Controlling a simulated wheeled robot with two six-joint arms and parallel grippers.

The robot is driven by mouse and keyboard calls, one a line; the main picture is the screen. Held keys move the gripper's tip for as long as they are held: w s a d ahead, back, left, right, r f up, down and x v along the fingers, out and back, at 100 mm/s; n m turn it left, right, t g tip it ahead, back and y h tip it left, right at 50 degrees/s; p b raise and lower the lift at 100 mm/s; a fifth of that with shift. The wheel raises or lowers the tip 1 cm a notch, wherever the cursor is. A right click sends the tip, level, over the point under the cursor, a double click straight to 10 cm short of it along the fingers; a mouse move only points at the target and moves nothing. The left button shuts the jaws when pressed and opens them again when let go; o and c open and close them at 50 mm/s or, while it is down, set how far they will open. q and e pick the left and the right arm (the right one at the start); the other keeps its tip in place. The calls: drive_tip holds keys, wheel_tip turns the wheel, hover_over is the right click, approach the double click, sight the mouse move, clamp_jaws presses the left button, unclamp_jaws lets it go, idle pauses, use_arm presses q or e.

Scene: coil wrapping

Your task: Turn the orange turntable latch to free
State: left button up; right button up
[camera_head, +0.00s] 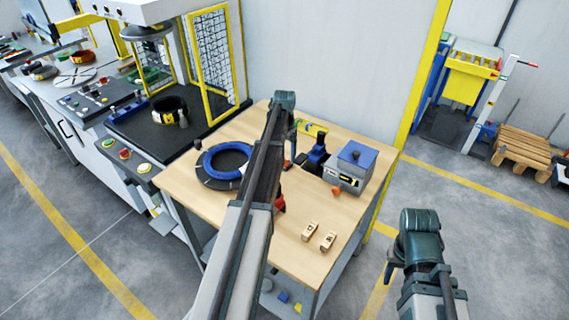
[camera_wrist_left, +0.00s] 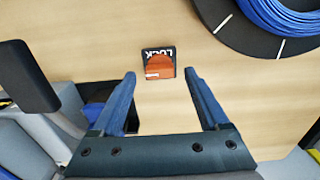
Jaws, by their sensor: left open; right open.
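In the left wrist view the orange latch (camera_wrist_left: 159,68) sits on a small black plate marked LOCK, on the wooden table top (camera_wrist_left: 150,112). My left gripper (camera_wrist_left: 159,74) is open; its two blue fingers stand on either side of the latch in the picture, with clear gaps. I cannot tell its height above the latch. The dark turntable with a blue coil (camera_wrist_left: 277,20) is at the upper right there, and in the head view (camera_head: 225,165). My right gripper (camera_head: 391,270) hangs open and empty right of the table.
On the table (camera_head: 285,250) are two small wooden blocks (camera_head: 310,231), a grey box with a blue top (camera_head: 347,172) and a dark-blue tool (camera_head: 316,155). A machine with a yellow-framed guard (camera_head: 208,55) stands at the left. The near table corner is clear.

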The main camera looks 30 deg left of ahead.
use_arm(q)
drive_tip(key=shift+f+b, duration=0.35)
drive_tip(key=shift+f, duration=0.4)
clamp_jaws()
